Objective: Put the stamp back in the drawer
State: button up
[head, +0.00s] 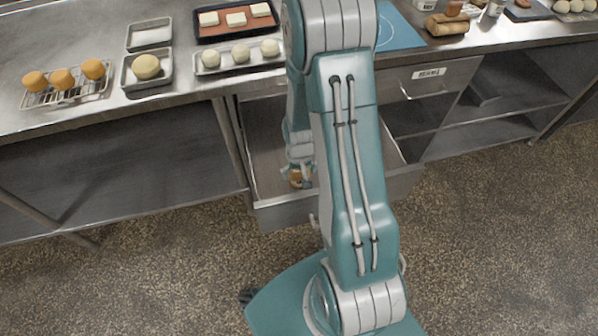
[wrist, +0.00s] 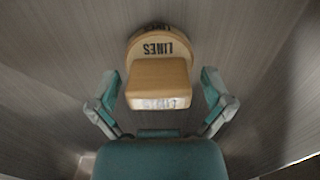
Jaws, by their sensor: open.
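The stamp (wrist: 160,78) is a wooden block with a rounded base that bears the printed word "LINES". In the wrist view it rests on the grey floor of the drawer. My gripper (wrist: 160,90) is open, with one finger on each side of the stamp's block and a gap on both sides. In the head view the drawer (head: 290,212) is pulled out below the counter, and my arm reaches down into it. A small part of the stamp (head: 296,179) shows there beside my gripper (head: 301,180); my arm hides much of the drawer.
The steel counter (head: 195,85) carries a rack of buns (head: 65,90), dough trays (head: 240,58), a blue mat (head: 398,30) and a loaf (head: 446,25). A second, labelled drawer (head: 430,78) is shut at the right. Drawer walls stand close around my gripper.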

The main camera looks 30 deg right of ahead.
notch_tip(320, 180, up, 12)
jog(key=shift+r, duration=0.1)
jog(key=s+a+r+n+t, duration=0.1)
jog(key=s+a+r+t, duration=0.1)
jog(key=r, duration=0.5)
jog(key=s+a+r+n+t, duration=0.1)
jog(key=s+a+r, duration=0.4)
jog(key=r, duration=0.3)
jog(key=s+a+r+n+t, duration=0.1)
jog(key=s+a+r+t, duration=0.1)
jog(key=s+a+r, duration=0.2)
notch_tip(320, 180, up, 4)
jog(key=shift+s+f+t, duration=0.15)
jog(key=shift+s+t, duration=0.15)
jog(key=shift+s, duration=0.55)
